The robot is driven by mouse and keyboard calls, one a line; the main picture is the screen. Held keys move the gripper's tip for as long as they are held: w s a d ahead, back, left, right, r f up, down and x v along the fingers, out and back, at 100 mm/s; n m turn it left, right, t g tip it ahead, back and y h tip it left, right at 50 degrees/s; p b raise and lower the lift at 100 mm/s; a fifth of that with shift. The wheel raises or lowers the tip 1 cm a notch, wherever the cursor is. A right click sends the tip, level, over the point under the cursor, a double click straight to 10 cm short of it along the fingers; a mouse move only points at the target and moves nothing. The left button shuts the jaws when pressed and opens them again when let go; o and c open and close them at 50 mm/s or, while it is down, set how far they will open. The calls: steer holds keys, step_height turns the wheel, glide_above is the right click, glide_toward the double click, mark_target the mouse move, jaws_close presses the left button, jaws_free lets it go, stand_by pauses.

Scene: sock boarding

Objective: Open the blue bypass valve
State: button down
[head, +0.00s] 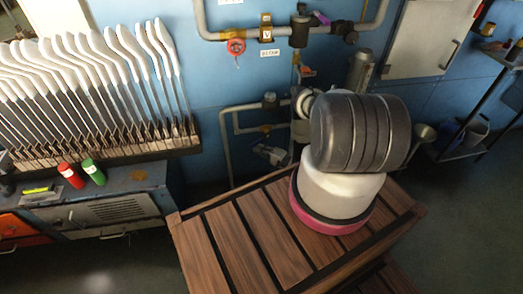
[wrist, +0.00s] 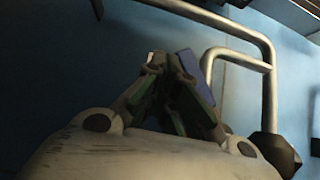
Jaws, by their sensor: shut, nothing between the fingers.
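In the wrist view my gripper (wrist: 182,62) is shut, its fingers meeting at the tips. A blue-violet piece (wrist: 187,63) shows right at the fingertips. I cannot tell whether it is the blue valve's handle or touches the fingers. I cannot tell which of these is the bypass valve. My arm covers part of the piping in the head view, and I cannot make out the fingertips there.
Grey pipes (head: 226,140) run along the blue wall, with a red round handle (head: 235,46) and a yellow fitting (head: 266,28). In the wrist view a bent pipe (wrist: 269,75) stands right of the fingers. A slatted wooden top (head: 225,240) is below my arm. Sock boards (head: 95,90) stand left.

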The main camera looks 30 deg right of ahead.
steer(key=shift+w+a+r+m+t, duration=0.25)
steer(key=shift+a+r+m+t, duration=0.25)
steer(key=shift+a, duration=0.35)
steer(key=shift+r+y, duration=0.15)
steer(key=shift+y, duration=0.15)
steer(key=v, duration=0.7)
steer(key=shift+s, duration=0.25)
stand_by(0.4)
